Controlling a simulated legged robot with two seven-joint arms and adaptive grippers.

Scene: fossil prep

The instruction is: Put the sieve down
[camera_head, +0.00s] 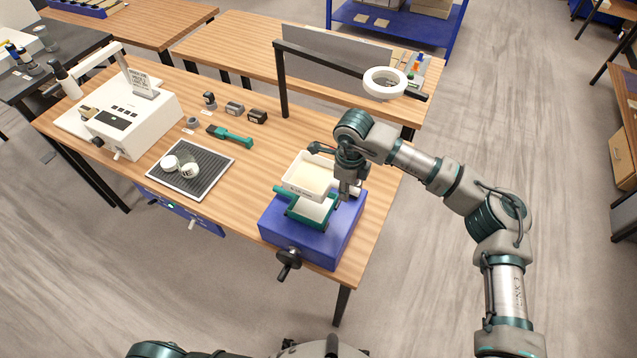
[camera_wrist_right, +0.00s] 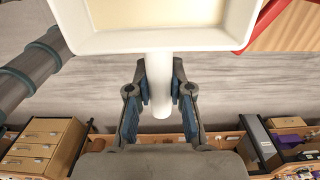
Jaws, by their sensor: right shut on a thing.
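The sieve (camera_head: 302,190) is a white square pan with a cream mesh floor and a short white handle. My right gripper (camera_head: 348,190) is shut on the handle. In the right wrist view the sieve (camera_wrist_right: 155,42) fills the top, and its handle runs down between the fingers of the right gripper (camera_wrist_right: 160,88). In the head view the sieve appears over a blue base (camera_head: 335,243) with a green clamp-like frame (camera_head: 283,194) and a second white pan (camera_head: 312,210). I cannot tell whether the sieve touches them. My left gripper is out of view.
A black crank (camera_head: 288,262) sticks out at the blue base's front. A dark ribbed mat (camera_head: 210,165) holds white jars (camera_head: 170,164). A green brush (camera_head: 230,135) lies behind. A black-framed arm with a white ring (camera_head: 385,82) overhangs the back right. Bare wood lies between mat and base.

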